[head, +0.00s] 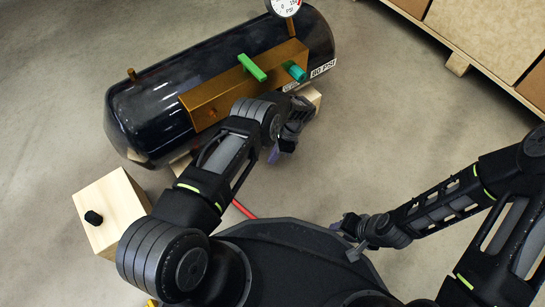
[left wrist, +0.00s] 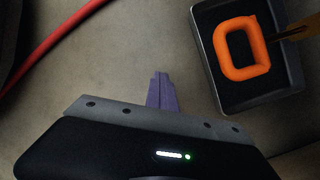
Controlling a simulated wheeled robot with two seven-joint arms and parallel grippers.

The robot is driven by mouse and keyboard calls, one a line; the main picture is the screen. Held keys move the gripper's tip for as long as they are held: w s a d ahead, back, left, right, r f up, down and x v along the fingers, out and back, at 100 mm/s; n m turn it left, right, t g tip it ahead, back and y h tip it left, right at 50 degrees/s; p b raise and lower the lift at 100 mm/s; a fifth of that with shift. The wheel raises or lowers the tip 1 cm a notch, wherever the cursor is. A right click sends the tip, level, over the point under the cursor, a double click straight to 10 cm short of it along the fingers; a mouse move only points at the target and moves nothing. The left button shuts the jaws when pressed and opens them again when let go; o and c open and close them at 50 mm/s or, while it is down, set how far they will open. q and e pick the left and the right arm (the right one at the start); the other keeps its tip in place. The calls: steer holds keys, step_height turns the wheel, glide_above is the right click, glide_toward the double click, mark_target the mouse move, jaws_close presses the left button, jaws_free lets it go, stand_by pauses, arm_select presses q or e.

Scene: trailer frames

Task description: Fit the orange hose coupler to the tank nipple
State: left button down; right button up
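The dark tank (head: 150,115) lies on the floor at upper left in the head view, with a brass manifold (head: 195,98) along its side. A small brass stub (head: 132,74) stands at its left end; I cannot tell if it is the nipple. My left gripper (head: 281,149) is in front of the tank's right part. Its purple fingers (left wrist: 161,91) are together in the left wrist view, with nothing seen between them. An orange rounded ring (left wrist: 262,48) lies on a dark tray, apart from the fingers; I cannot tell if it is the coupler. My right gripper (head: 347,238) looks open and empty.
A red hose (head: 243,209) shows beside my left arm and in the left wrist view (left wrist: 52,43). The manifold carries a green lever (head: 252,67) and a teal knob (head: 296,71). A wooden block (head: 120,205) with a black knob stands at left. Pallet boxes (head: 490,35) stand at upper right.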

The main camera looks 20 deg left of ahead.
arm_select(q)
steer(key=c, duration=2.1)
jaws_free()
steer(key=o, duration=1.7)
steer(key=shift+c, duration=0.2)
steer(key=p+v, duration=0.2)
steer(key=v, duration=0.5)
steer(key=shift+r, duration=0.35)
steer(key=shift+w+d, duration=0.1)
steer(key=shift+d, duration=0.05)
